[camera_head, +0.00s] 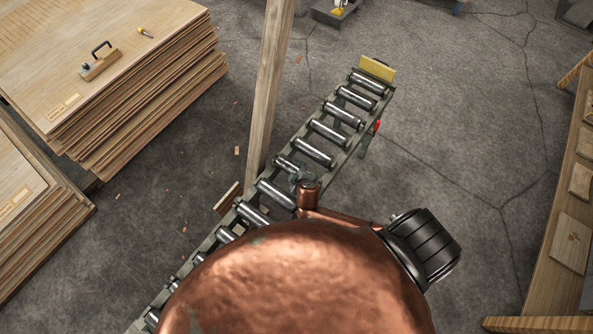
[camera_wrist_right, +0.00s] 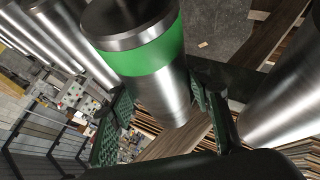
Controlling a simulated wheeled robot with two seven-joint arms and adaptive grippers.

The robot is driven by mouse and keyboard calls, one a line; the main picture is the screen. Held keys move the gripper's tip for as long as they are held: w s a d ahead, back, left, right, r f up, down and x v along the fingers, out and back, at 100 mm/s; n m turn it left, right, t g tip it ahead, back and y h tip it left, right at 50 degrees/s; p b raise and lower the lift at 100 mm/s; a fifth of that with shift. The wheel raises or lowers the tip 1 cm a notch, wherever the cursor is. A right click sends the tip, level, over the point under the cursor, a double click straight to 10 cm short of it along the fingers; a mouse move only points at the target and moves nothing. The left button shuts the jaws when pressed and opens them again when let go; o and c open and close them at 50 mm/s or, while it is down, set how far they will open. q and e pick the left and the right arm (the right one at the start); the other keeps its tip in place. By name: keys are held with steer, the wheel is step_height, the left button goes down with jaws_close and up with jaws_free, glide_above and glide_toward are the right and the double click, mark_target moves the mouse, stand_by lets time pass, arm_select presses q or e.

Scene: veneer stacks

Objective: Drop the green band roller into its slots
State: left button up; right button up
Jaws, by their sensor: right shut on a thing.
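The green band roller (camera_wrist_right: 155,62) is a steel cylinder with a bright green band near one end. In the wrist view it lies between the two dark fingers of my right gripper (camera_wrist_right: 163,105), which is shut on it. In the head view the held roller (camera_head: 288,163) shows at the conveyor frame (camera_head: 350,152), in line with the gap between neighbouring rollers; my right gripper (camera_head: 301,179) covers its right part. Its green band does not show there. The slots under it are hidden, so I cannot tell whether its ends are seated. My left gripper is not in view.
Other plain rollers (camera_head: 314,152) lie along the conveyor on both sides of the held one. A wooden post (camera_head: 268,90) stands close at its left. Veneer stacks (camera_head: 150,95) are at the left, and a wooden bench (camera_head: 555,255) at the right. Floor between conveyor and bench is clear.

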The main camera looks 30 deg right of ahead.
steer(key=shift+f+b, duration=0.65)
steer(key=shift+f, duration=0.2)
steer(key=o, duration=1.3)
steer(key=shift+o, duration=0.3)
steer(key=shift+s+f, duration=0.1)
steer(key=shift+f, duration=0.05)
steer(key=v, duration=1.2)
